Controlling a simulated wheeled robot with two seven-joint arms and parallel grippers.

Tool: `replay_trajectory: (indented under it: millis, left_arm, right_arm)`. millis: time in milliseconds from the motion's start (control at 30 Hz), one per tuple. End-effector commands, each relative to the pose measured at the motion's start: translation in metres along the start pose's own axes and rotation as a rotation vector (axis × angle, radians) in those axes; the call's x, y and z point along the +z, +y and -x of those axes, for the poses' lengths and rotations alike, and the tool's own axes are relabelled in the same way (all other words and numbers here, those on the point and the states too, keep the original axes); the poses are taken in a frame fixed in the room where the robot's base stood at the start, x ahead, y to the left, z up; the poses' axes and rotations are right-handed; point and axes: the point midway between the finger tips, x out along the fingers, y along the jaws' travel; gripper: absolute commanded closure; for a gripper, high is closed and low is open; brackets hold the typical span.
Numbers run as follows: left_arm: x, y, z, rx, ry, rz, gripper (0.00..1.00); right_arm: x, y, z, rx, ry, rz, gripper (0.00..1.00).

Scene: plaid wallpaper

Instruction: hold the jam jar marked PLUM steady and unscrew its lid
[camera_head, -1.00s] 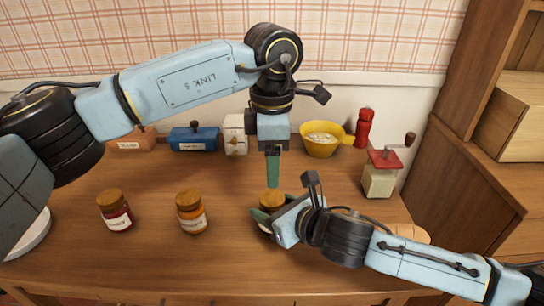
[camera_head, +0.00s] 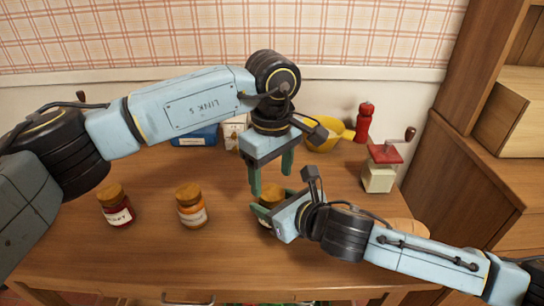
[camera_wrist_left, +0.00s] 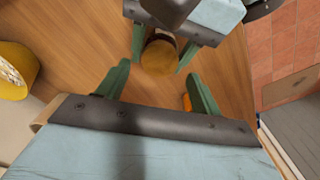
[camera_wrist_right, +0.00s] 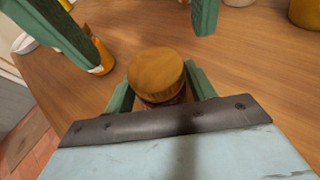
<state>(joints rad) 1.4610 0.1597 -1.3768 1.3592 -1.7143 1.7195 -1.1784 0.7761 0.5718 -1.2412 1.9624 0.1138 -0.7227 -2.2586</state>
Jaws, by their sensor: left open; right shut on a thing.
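A jar with a round wooden-looking lid (camera_head: 270,190) stands on the table, and my right gripper (camera_wrist_right: 158,90) is shut around its body, below the lid. Its label is mostly hidden by the gripper, so I cannot read PLUM. The lid shows from above in the left wrist view (camera_wrist_left: 159,54) and is clear of the right fingers. My left gripper (camera_head: 271,180) is open and empty above the jar, pointing down, its two fingers apart. In the right wrist view its fingers hang beyond the lid, on either side, not touching it.
A red jar (camera_head: 117,213) and an orange jar (camera_head: 191,214) stand to the left, both lidded. The table front between the jars is clear.

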Motion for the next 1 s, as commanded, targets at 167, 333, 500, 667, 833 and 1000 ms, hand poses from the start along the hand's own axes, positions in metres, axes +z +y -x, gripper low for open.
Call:
replay_trajectory:
  millis: [167,333,500,667,833,1000]
  left_arm:
    - [0.000,0.000,-0.022,0.000,-0.001,0.001,0.34]
    - [0.000,0.000,-0.031,0.000,0.001,0.001,0.34]
    - [0.000,0.000,-0.031,0.000,0.001,0.001,0.34]
    - [0.000,0.000,-0.031,0.000,0.001,0.001,0.46]
    - [0.000,0.000,-0.031,0.001,0.001,0.001,0.68]
    - [0.000,0.000,-0.031,0.001,0.001,0.001,0.45]
  right_arm:
    - [-0.001,0.000,0.000,0.000,0.001,-0.001,1.00]
    - [-0.001,0.000,0.000,0.000,0.001,0.000,1.00]
    - [-0.001,0.000,0.000,0.000,0.001,0.000,1.00]
    - [-0.001,0.000,0.000,0.000,0.001,0.000,1.00]
    - [-0.001,0.000,0.000,0.000,0.001,0.000,1.00]
    - [-0.001,0.000,0.000,0.000,0.001,0.000,1.00]
